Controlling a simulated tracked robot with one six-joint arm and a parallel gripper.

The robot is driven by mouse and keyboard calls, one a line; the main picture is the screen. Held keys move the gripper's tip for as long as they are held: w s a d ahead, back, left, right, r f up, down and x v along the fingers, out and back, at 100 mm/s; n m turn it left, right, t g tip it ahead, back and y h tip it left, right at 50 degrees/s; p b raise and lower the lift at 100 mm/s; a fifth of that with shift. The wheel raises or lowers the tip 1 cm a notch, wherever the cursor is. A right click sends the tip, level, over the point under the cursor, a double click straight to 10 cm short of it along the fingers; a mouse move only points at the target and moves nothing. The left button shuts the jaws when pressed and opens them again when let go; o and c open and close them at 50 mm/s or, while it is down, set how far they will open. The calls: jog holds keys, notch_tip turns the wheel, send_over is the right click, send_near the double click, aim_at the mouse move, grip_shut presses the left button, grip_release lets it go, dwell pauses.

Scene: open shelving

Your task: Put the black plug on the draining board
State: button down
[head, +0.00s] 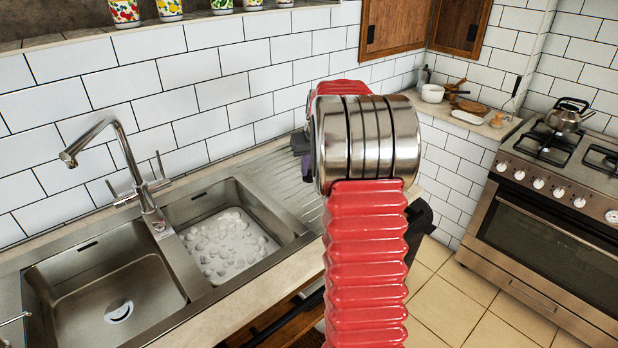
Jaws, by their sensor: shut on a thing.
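The steel draining board (284,178) with its grooves lies to the right of the two sink bowls, and my red arm covers its right part. My gripper is hidden behind the red and silver arm links, so I cannot see its fingers or anything in them. I cannot make out the black plug. A small dark block (300,143) shows at the back of the draining board, just left of my arm; I cannot tell what it is.
The right bowl (228,240) holds suds or pale lumps; the left bowl (105,300) looks empty. A tall tap (130,165) stands behind them. A cooker (545,220) with a kettle (567,115) is at the right. Tiled floor (450,295) is open before it.

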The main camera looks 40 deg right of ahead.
aim_at(311, 178)
jog(key=shift+d+r, duration=0.15)
jog(key=shift+d, duration=0.05)
jog(key=shift+f, duration=2.5)
jog(key=shift+f, duration=2.5)
jog(key=shift+f, duration=0.1)
jog(key=c, duration=1.7)
grip_release()
